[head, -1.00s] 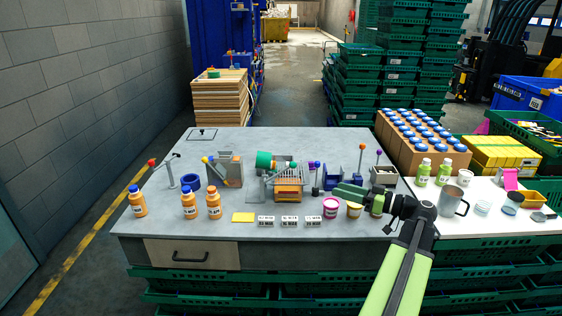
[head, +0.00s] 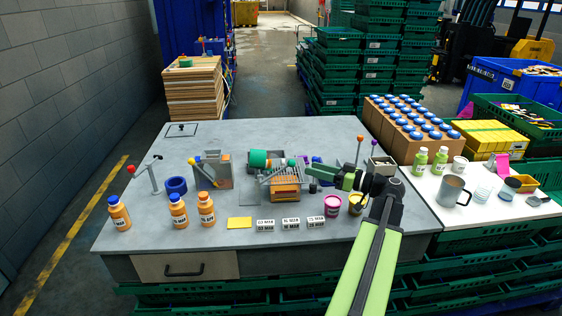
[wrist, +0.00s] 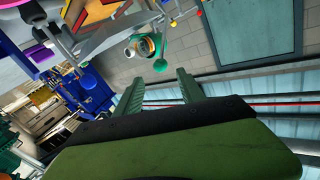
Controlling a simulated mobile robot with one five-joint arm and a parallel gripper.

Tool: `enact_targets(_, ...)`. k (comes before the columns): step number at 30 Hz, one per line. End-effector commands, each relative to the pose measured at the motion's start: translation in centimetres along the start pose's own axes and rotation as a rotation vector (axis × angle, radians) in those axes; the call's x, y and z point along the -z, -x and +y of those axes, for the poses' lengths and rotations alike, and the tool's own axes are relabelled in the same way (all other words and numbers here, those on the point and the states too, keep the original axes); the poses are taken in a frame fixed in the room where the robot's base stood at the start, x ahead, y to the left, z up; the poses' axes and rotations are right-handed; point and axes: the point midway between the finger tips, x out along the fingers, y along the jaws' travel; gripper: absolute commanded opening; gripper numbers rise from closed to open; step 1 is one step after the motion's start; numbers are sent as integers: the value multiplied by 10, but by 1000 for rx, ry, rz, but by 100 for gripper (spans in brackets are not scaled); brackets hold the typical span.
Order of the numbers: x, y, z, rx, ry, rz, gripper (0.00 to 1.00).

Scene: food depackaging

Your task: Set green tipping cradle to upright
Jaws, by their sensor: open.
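The green tipping cradle (head: 259,158) lies on its side over a grey rack at the middle of the table, with orange showing at its right end. In the wrist view, what looks like the same cradle (wrist: 147,46) shows small, with a green ball (wrist: 160,65) beside it. My gripper (head: 314,172) is right of the cradle and points left, apart from it. Its two green fingers are spread and empty in the wrist view (wrist: 160,86).
A grey stand with a yellow lever (head: 212,172) is left of the cradle. Orange bottles (head: 178,211), labelled blocks (head: 291,224) and a pink tub (head: 333,205) line the front.

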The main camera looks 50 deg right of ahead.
Motion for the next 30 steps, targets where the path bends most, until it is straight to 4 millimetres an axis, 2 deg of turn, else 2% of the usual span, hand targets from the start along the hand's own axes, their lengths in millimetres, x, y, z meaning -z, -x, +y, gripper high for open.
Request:
enact_targets(1, 0, -14, -1, 4, 0, -1, 46)
enact_targets(9, 0, -82, -1, 5, 0, -1, 46)
enact_targets(15, 0, -114, -1, 3, 0, -1, 46)
enact_targets(19, 0, -122, -1, 3, 0, -1, 46)
enact_targets(26, 0, -123, -1, 2, 0, -1, 46)
enact_targets(27, 0, -123, -1, 3, 0, -1, 45)
enact_targets(30, 0, -123, -1, 3, 0, -1, 32)
